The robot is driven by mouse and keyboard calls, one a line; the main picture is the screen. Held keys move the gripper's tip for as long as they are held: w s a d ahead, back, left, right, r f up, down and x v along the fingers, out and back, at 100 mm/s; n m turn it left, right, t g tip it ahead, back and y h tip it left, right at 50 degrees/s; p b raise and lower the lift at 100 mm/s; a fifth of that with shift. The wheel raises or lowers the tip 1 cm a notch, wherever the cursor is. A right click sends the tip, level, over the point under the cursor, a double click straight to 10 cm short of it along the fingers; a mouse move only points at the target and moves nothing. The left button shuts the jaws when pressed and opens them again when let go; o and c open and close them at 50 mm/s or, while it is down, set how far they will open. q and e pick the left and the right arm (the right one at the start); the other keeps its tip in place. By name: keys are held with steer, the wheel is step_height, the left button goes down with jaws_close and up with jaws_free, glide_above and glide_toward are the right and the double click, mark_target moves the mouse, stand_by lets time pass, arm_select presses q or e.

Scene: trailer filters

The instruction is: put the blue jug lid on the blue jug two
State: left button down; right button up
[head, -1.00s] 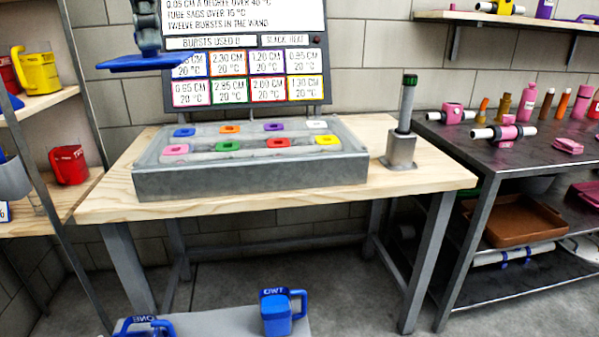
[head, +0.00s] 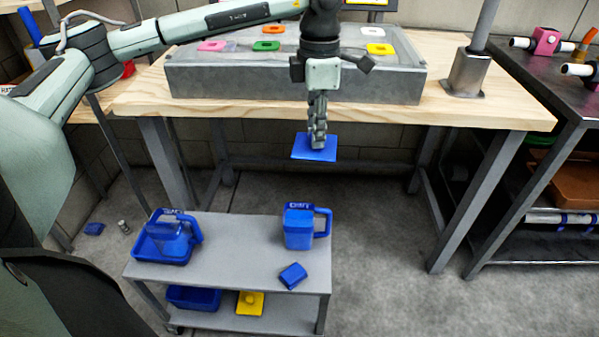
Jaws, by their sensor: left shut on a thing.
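The blue jug lid (head: 327,156) is a flat blue square plate. My left gripper (head: 318,138) points down and is shut on it, holding it roughly level in the air in front of the workbench. Blue jug two (head: 298,232) stands upright on the grey cart, with its handle to the right and dark lettering near its rim. In the picture the lid is above the jug and slightly to its right, clearly apart from it. My right gripper is not in view.
The cart top (head: 245,250) also bears blue jug one (head: 168,238) in a blue tray (head: 160,260), and a small blue block (head: 293,276). The workbench (head: 455,100) with its grey trough (head: 300,82) is behind. A small blue item (head: 94,229) lies on the floor.

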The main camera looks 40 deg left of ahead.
arm_select(q)
step_height(320, 180, down, 16)
steer(key=s+a+n+b, duration=0.1)
steer(key=s+a+b, duration=0.1)
steer(key=b, duration=0.1)
steer(key=shift+a+f+b, duration=0.25)
steer(key=shift+a+b, duration=0.05)
steer(key=shift+b, duration=0.1)
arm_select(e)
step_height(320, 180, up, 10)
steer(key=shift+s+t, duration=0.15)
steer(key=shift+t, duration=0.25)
arm_select(q)
steer(key=shift+f+b, duration=0.6)
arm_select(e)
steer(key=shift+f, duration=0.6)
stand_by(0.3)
arm_select(q)
steer(key=shift+r, duration=0.2)
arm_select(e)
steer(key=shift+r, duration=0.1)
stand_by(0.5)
arm_select(q)
steer(key=shift+f, duration=0.1)
stand_by(0.4)
steer(key=c, duration=0.8)
jaws_free()
